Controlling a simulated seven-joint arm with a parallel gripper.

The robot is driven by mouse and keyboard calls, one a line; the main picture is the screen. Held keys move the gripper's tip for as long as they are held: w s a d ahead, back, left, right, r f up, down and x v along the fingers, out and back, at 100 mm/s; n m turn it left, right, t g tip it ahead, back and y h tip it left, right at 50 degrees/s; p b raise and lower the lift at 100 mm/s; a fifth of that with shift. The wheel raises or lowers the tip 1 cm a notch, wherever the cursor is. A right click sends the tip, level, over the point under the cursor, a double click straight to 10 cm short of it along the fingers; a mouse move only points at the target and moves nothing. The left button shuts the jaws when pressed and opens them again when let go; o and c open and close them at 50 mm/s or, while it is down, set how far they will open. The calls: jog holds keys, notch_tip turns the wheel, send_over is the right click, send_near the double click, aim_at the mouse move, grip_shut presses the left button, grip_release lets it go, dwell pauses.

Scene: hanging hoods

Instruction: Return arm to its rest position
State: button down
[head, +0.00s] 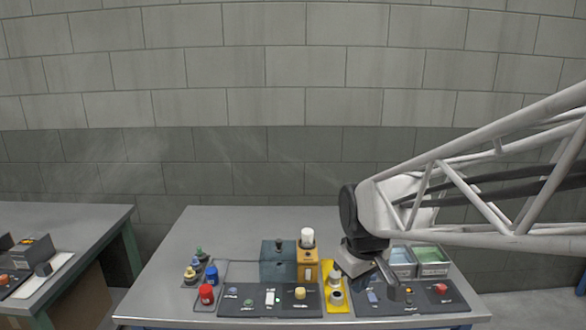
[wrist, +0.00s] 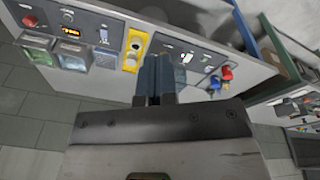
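My gripper (head: 378,272) hangs at the end of my arm, over the right part of the grey table (head: 200,238) in the head view. It is in front of two bins and above the right dark control panel (head: 440,292). In the wrist view, my gripper (wrist: 154,98) shows two dark fingers close together at the lower middle. Blue-grey surfaces show at and beyond them, so I cannot tell how wide the gap is. I see no object clearly held.
A teal box (head: 278,265), an orange box (head: 307,268) with a white-capped item and a yellow panel (head: 336,302) stand mid-table. Red container (head: 206,294) and blue container (head: 212,274) stand left. Bins (head: 432,262) stand right. A second table (head: 75,228) is at left; a block wall is behind.

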jog(key=s+d+m, duration=0.2)
jog(key=s+m, duration=0.1)
jog(key=s, duration=0.5)
jog(key=s+d+r+m, duration=0.1)
jog(key=s+d+m, duration=0.2)
jog(key=s, duration=0.5)
jog(key=shift+s+d+r+t, duration=0.15)
jog(key=shift+d+r+t, duration=0.05)
jog(key=shift+d+t, duration=0.2)
dwell(1.2)
